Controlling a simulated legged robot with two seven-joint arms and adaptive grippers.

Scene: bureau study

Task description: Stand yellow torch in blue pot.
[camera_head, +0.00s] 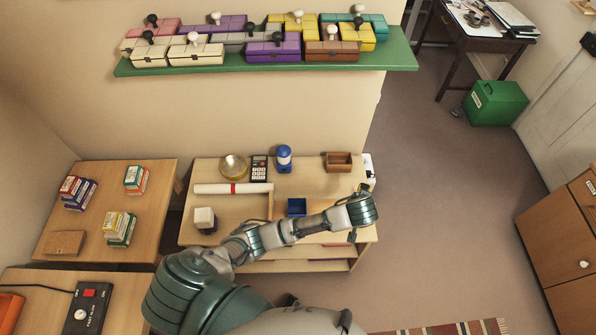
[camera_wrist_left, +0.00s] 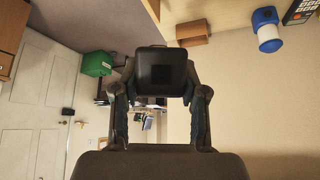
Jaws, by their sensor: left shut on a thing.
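The blue pot (camera_head: 297,207) stands on the wooden table, just left of and behind my left forearm. My left gripper (camera_head: 358,234) is past the arm's bend, over the table's right edge, and mostly hidden by my own wrist. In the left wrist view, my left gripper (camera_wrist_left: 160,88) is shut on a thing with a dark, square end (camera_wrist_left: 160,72). This is likely the yellow torch seen end-on; only a thin yellowish sliver shows at its upper rim. The torch does not show in the head view. My right gripper is out of view.
Behind the pot on the table (camera_head: 215,235) are a blue lantern (camera_head: 284,157), a calculator (camera_head: 259,168), a brass bowl (camera_head: 234,166) and a brown box (camera_head: 338,162). A white roll (camera_head: 232,188) lies left of the pot. Open floor is at right.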

